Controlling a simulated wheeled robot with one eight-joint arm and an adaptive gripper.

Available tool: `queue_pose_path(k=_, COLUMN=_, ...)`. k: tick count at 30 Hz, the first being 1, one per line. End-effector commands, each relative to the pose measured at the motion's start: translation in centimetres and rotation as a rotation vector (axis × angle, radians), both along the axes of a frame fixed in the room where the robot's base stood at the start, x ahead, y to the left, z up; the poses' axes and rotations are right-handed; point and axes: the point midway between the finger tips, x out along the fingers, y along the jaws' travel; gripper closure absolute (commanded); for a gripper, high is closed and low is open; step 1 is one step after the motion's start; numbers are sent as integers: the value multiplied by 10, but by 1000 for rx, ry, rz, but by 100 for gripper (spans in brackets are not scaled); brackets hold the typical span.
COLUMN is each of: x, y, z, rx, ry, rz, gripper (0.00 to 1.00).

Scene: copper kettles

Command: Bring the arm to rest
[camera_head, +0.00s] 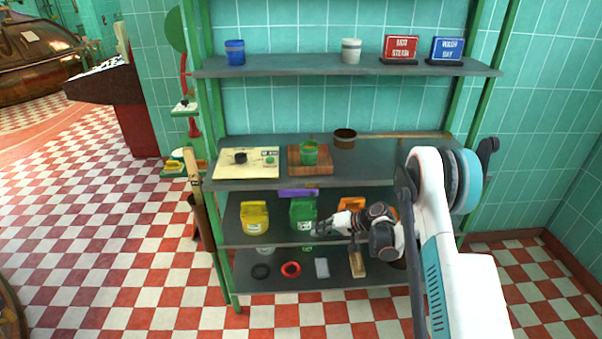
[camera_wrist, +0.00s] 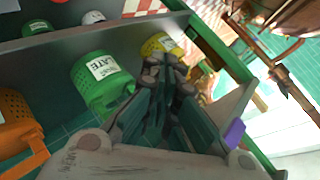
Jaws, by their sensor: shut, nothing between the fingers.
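My gripper (camera_head: 326,226) is in front of the shelving unit, at the height of the shelf with the baskets. Its fingers are together and hold nothing. In the wrist view my gripper (camera_wrist: 166,65) points toward the yellow container (camera_wrist: 160,46), with the green container (camera_wrist: 100,84) to its left. In the head view the green container (camera_head: 303,214) is just left of the fingertips; I cannot tell whether they touch. My white arm (camera_head: 440,230) reaches in from the right.
The yellow container (camera_head: 254,218) and an orange container (camera_head: 382,209) share the green container's shelf (camera_head: 235,236). A purple item (camera_head: 297,192) is above the green one. Open checkered floor (camera_head: 110,230) lies left.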

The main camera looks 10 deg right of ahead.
Motion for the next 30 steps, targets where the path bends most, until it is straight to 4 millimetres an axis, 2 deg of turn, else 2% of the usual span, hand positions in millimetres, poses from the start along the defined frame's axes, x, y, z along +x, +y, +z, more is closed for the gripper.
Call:
queue_pose_path(k=5, x=0, y=0, z=18, rx=-19, ry=4, rz=-5, gripper=100)
queue_pose_path(k=8, x=-2, y=0, z=45, rx=-50, ry=10, rz=-15, gripper=100)
queue_pose_path(k=14, x=-16, y=-1, z=112, rx=-136, ry=25, rz=-42, gripper=100)
queue_pose_path(k=18, x=-33, y=-2, z=156, rx=-196, ry=31, rz=-62, gripper=100)
queue_pose_path(k=23, x=-60, y=-3, z=202, rx=-262, ry=34, rz=-84, gripper=100)
queue_pose_path(k=30, x=-113, y=-6, z=261, rx=-364, ry=31, rz=-115, gripper=100)
